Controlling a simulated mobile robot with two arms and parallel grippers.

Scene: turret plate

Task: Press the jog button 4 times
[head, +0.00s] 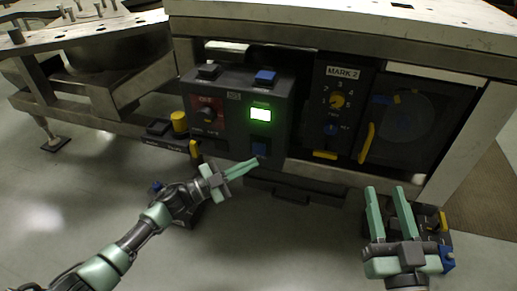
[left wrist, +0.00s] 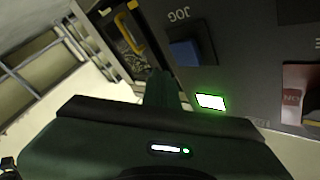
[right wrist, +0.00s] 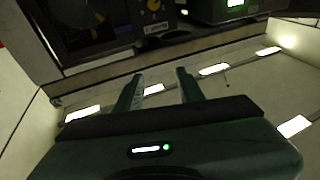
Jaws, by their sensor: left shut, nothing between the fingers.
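The jog button is a blue square button (head: 259,148) low on the front of a dark control box (head: 228,138), below a lit green display (head: 261,114). In the left wrist view the blue button (left wrist: 185,52) sits beside an upside-down JOG label. My left gripper (head: 256,162) is shut and empty, its tips just below the button in the head view. In its wrist view the shut fingers (left wrist: 160,88) appear beside the button; whether they touch is not clear. My right gripper (head: 388,192) is open and empty at the lower right, away from the box.
A second blue button (head: 265,77) and a black one (head: 208,71) sit on top of the box. A red OFF switch (head: 208,110) is left of the display. A MARK 2 panel (head: 340,105) with a yellow knob stands to the right. The table top (head: 340,25) overhangs above.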

